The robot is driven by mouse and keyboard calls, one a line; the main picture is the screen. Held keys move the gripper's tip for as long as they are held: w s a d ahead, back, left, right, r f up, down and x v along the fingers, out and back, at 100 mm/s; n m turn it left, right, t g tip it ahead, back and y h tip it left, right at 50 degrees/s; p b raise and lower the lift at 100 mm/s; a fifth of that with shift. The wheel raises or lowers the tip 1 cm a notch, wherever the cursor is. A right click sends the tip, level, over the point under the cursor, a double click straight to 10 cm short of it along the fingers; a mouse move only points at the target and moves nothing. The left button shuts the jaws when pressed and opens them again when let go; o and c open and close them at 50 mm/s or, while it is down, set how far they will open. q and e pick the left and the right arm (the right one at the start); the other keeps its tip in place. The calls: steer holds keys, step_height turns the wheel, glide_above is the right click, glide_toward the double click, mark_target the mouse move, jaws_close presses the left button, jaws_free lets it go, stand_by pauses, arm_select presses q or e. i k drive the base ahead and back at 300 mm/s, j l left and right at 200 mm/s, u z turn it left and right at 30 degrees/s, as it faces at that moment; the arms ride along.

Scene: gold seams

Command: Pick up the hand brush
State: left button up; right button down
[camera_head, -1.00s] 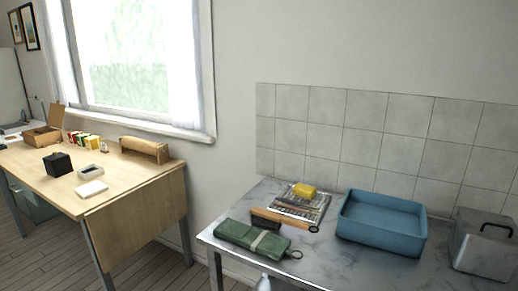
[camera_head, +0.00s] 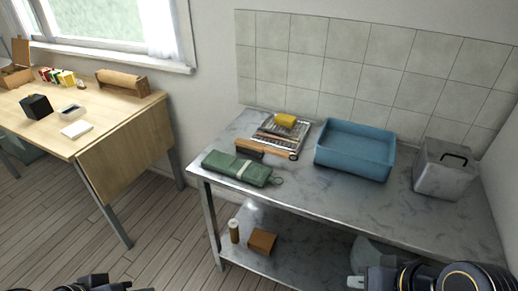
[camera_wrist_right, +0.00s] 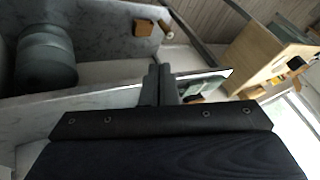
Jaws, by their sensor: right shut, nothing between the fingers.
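The hand brush (camera_head: 270,150) lies on the grey marble-topped table (camera_head: 340,205), with a wooden handle toward the right and dark bristles toward the left. It lies between a green tied roll (camera_head: 238,168) and a slatted rack (camera_head: 283,135). My right gripper (camera_head: 357,282) is low at the bottom right, in front of the table and well away from the brush. In the right wrist view its fingers (camera_wrist_right: 160,82) are together and empty. Part of my left gripper (camera_head: 120,285) shows at the bottom left edge, mostly cut off.
A yellow block (camera_head: 285,120) sits on the rack. A blue tub (camera_head: 355,150) and a metal box (camera_head: 443,170) stand to the right. The lower shelf holds a brown block (camera_head: 262,242) and a cylinder (camera_head: 234,231). A wooden desk (camera_head: 125,125) is at left.

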mark_target(257, 150)
steer(key=i+j+z, duration=0.1)
steer(key=i+j, duration=0.15)
steer(key=i+j+z, duration=0.1)
steer(key=i+j, duration=0.15)
steer(key=j, duration=0.15)
steer(key=i+j+z, duration=0.1)
steer(key=j, duration=0.25)
steer(key=i+j+z, duration=0.1)
steer(key=i+j, duration=0.25)
steer(key=i+j+z, duration=0.15)
steer(key=j, duration=0.25)
steer(key=i+j+z, duration=0.1)
steer(key=j, duration=0.3)
steer(key=i+j+z, duration=0.1)
steer(key=i+j, duration=0.2)
steer(key=j, duration=0.1)
